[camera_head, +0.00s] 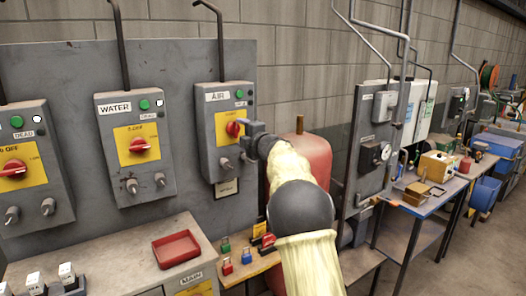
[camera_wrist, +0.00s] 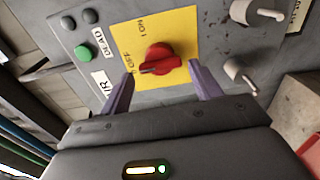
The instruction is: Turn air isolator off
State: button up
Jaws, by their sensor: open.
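The air isolator box (camera_head: 218,150) is a grey panel labelled AIR, on the backboard in the head view. Its red rotary switch (camera_head: 234,129) sits on a yellow plate (camera_head: 226,134). In the wrist view the red switch (camera_wrist: 160,60) shows whole on the yellow plate (camera_wrist: 178,22), with ON and OFF marks; its pointer ridge lies toward the OFF side. My gripper (camera_wrist: 160,82) is open, with one purple finger on each side of the switch, and no contact shows. In the head view my gripper (camera_head: 246,128) is just right of the switch and partly hides it.
A WATER isolator (camera_head: 135,145) and another isolator (camera_head: 20,165) stand to the left. Toggle levers (camera_wrist: 255,12) and a green button (camera_wrist: 83,53) are near the switch. A red tank (camera_head: 308,160) is behind my arm. A red tray (camera_head: 176,249) lies on the bench below.

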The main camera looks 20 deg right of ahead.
jog(key=b+v, duration=0.5)
jog(key=v, duration=0.8)
jog(key=shift+s, duration=0.2)
jog(key=shift+f, duration=0.1)
jog(key=s+f+m+g+h, duration=0.3)
jog(key=s+f+m, duration=0.35)
jog(key=f, duration=0.35)
jog(key=s+f+m+g+h, duration=0.3)
jog(key=s+f+m+h, duration=0.15)
jog(key=f+m, duration=0.45)
jog(key=s+a+f+m+g, duration=0.1)
jog(key=s+f+m+g, duration=0.1)
jog(key=s+f, duration=0.3)
jog(key=s+a+f+m+g+y, duration=0.1)
jog(key=s+a+f+m+g, duration=0.1)
jog(key=s+f, duration=0.4)
jog(key=s+a+f+m+g+y, duration=0.1)
jog(key=s+f+g, duration=0.3)
jog(key=s, duration=0.9)
jog(key=shift+s+a+f+m+g, duration=0.15)
jog(key=shift+a+f+m+g, duration=0.15)
jog(key=shift+a+f+m, duration=0.45)
